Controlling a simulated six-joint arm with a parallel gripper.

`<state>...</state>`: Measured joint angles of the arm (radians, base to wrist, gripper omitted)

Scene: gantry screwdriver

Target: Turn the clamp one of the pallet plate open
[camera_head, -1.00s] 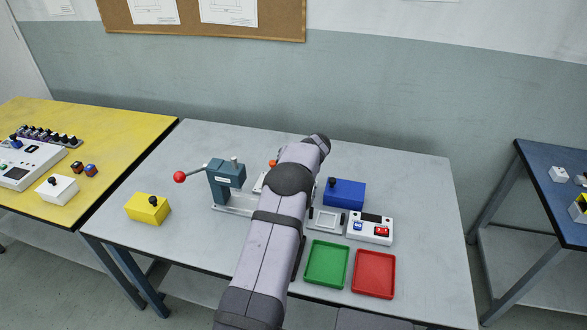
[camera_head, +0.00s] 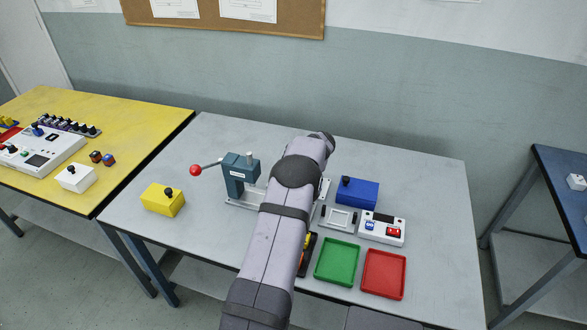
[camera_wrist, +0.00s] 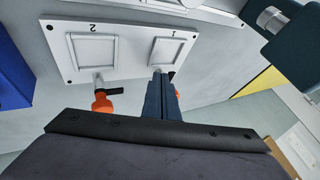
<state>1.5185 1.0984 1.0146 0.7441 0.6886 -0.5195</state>
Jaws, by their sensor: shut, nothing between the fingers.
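The white pallet plate (camera_wrist: 120,65) is in the wrist view, with two square recesses marked 1 and 2. Clamp one (camera_wrist: 179,84), orange with a black lever, is at the plate's edge below recess 1. Clamp two (camera_wrist: 102,105), also orange with a black lever, is below recess 2. My gripper (camera_wrist: 158,75) is shut and empty, its dark fingertips right beside clamp one and partly covering it. I cannot tell whether they touch. In the head view my arm hides the gripper, the clamps and most of the plate.
A teal press (camera_head: 238,174) with a red-knobbed lever stands left of my arm, near a yellow block (camera_head: 163,200). To the right are a blue box (camera_head: 357,193), a button box (camera_head: 382,228), a green tray (camera_head: 337,283) and a red tray (camera_head: 384,297).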

